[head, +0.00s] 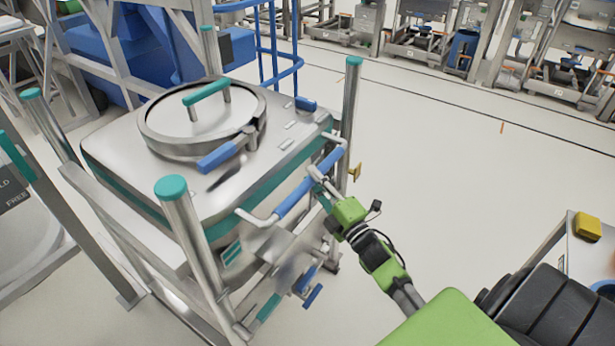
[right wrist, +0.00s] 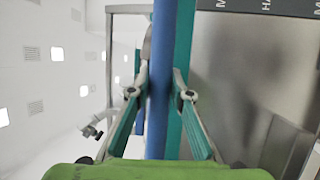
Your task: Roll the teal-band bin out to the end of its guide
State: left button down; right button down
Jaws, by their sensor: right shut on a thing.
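The teal-band bin (head: 282,128) is a steel bin with a teal stripe around its upper side and a round lid. It stands upright in the head view, left of centre, between steel posts with teal caps. A blue-sleeved push handle (head: 295,197) runs along its near right side. My right gripper (head: 322,188) is shut on this handle near its far end. In the right wrist view the blue handle (right wrist: 159,120) passes between the two teal fingers of the gripper (right wrist: 161,75). The bin's underside and most of its guide are hidden. My left gripper is not in view.
A teal-capped post (head: 190,235) stands close at the bin's near corner, another (head: 349,115) at its far right. The floor (head: 450,190) to the right is clear. A cart with a yellow item (head: 587,226) stands at the right edge. Racks line the back.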

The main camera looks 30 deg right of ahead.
jog(key=shift+s+d+f, duration=0.2)
jog(key=shift+s+f, duration=0.05)
jog(key=shift+s, duration=0.15)
jog(key=c, duration=1.9)
grip_release()
jog(key=shift+s+d, duration=0.1)
jog(key=shift+s, duration=0.1)
jog(key=shift+o, duration=0.3)
jog(key=shift+s+r, duration=0.1)
jog(key=shift+r, duration=0.1)
jog(key=s+f, duration=0.2)
jog(key=s, duration=0.9)
jog(key=shift+s, duration=0.35)
jog(key=shift+f, duration=0.1)
